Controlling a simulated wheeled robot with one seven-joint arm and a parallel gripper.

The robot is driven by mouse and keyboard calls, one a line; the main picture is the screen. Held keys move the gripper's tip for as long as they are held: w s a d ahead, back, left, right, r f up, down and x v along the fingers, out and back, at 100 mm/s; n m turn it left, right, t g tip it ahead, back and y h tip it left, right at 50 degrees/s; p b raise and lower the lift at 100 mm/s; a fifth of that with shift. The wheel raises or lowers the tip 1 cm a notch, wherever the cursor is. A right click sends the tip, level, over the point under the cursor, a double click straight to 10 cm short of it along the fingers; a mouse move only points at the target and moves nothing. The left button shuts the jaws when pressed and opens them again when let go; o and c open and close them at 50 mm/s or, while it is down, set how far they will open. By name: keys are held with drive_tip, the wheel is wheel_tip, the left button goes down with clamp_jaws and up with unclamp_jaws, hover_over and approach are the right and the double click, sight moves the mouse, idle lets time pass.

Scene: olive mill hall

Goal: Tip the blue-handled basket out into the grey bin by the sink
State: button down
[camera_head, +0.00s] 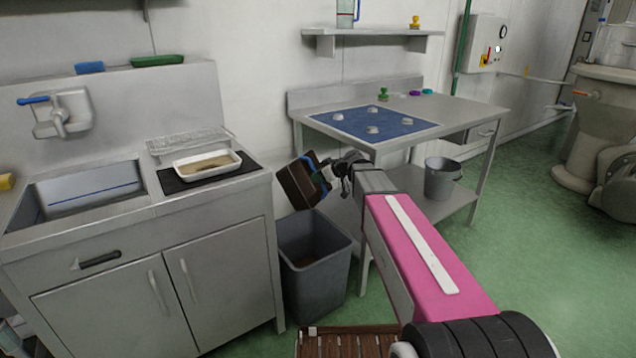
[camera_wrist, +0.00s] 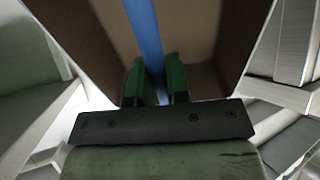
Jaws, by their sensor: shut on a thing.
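The brown basket (camera_head: 297,187) hangs tilted in the air above the grey bin (camera_head: 318,288). Its blue handle (camera_wrist: 145,35) runs between the green fingers of my gripper (camera_wrist: 160,85) in the wrist view. My gripper (camera_head: 338,172) is shut on that handle, with the basket at its left in the head view. The brown wall of the basket (camera_wrist: 210,35) fills the upper wrist view. The bin stands on the floor at the right of the sink cabinet, open at the top. Something brownish shows low inside it. I cannot tell whether anything is in the basket.
The sink (camera_head: 90,190) and its counter are at the left, with a white tray (camera_head: 207,172) on a dark mat. A steel table (camera_head: 465,115) with a blue mat (camera_head: 352,127) stands behind my arm. A metal bucket (camera_head: 440,180) is on its lower shelf. A slatted wooden thing (camera_head: 345,344) lies in front.

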wheel_tip(320, 180, up, 12)
drive_tip(key=s+a+g+h, duration=0.2)
drive_tip(key=g+h, duration=0.3)
drive_tip(key=h, duration=0.5)
drive_tip(key=shift+s+a+g, duration=0.25)
drive_tip(key=shift+g, duration=0.05)
